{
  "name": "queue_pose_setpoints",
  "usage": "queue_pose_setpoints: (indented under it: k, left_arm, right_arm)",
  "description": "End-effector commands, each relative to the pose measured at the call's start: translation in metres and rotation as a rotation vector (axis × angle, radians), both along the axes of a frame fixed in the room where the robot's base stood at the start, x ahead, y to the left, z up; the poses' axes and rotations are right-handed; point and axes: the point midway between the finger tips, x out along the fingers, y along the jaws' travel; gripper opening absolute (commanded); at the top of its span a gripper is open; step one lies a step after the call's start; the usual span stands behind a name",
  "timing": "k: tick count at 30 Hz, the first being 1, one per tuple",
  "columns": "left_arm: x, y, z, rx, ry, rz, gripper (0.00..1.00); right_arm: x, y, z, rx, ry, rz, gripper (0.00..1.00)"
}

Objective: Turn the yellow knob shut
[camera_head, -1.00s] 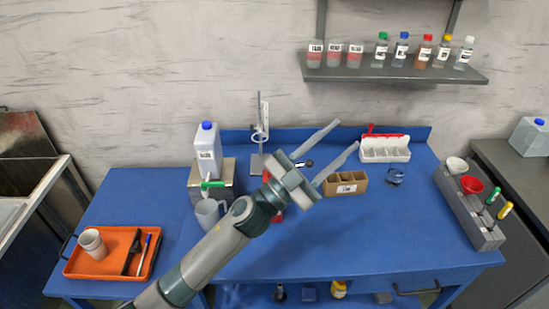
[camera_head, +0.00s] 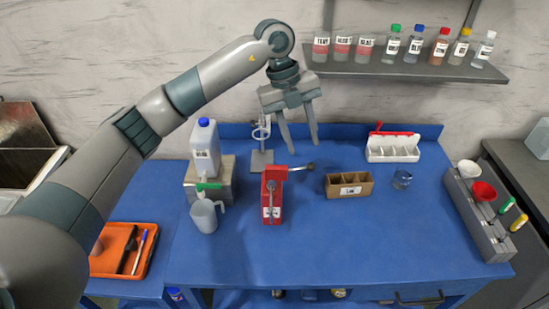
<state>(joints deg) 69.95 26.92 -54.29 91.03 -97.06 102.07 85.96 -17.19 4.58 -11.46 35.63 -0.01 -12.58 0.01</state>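I cannot make out a knob that is clearly yellow. A white canister (camera_head: 204,150) with a blue cap stands on a grey metal block (camera_head: 224,178). A green tap handle (camera_head: 208,186) shows at its front, above a grey jug (camera_head: 204,215). My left gripper (camera_head: 302,146) is open and empty, its fingers apart and pointing down, right of the canister. My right gripper is not in view.
A ring stand (camera_head: 262,160) stands behind the red device. A brown divided box (camera_head: 348,185), a white caddy (camera_head: 392,149) and a glass beaker (camera_head: 402,179) stand to the right. A grey rack (camera_head: 482,222) is at the right edge. The front middle of the blue table (camera_head: 330,240) is clear.

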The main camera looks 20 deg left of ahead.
Motion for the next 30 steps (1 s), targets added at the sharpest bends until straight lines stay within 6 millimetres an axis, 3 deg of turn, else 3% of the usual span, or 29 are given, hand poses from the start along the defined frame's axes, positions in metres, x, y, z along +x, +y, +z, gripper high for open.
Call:
queue_pose_setpoints:
  k: [1, 3, 6, 9, 23, 30]
  left_arm:
    - [0.008, 0.023, 0.01, 0.083, -0.007, 0.046, 0.39]
    - [0.014, 0.048, 0.021, 0.179, -0.01, 0.101, 0.39]
    - [0.019, 0.072, 0.032, 0.267, -0.012, 0.157, 0.39]
    - [0.02, 0.083, 0.037, 0.305, -0.012, 0.183, 0.39]
    - [0.02, 0.084, 0.036, 0.308, -0.01, 0.185, 0.39]
    - [0.02, 0.083, 0.022, 0.307, -0.009, 0.183, 0.39]
  right_arm:
    - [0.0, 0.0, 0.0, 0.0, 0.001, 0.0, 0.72]
    - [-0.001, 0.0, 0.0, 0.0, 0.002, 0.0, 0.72]
    - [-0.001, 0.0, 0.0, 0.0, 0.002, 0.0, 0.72]
    - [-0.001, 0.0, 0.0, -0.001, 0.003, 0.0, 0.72]
    - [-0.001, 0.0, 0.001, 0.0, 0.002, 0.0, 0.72]
    - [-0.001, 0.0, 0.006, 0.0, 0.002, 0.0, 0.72]
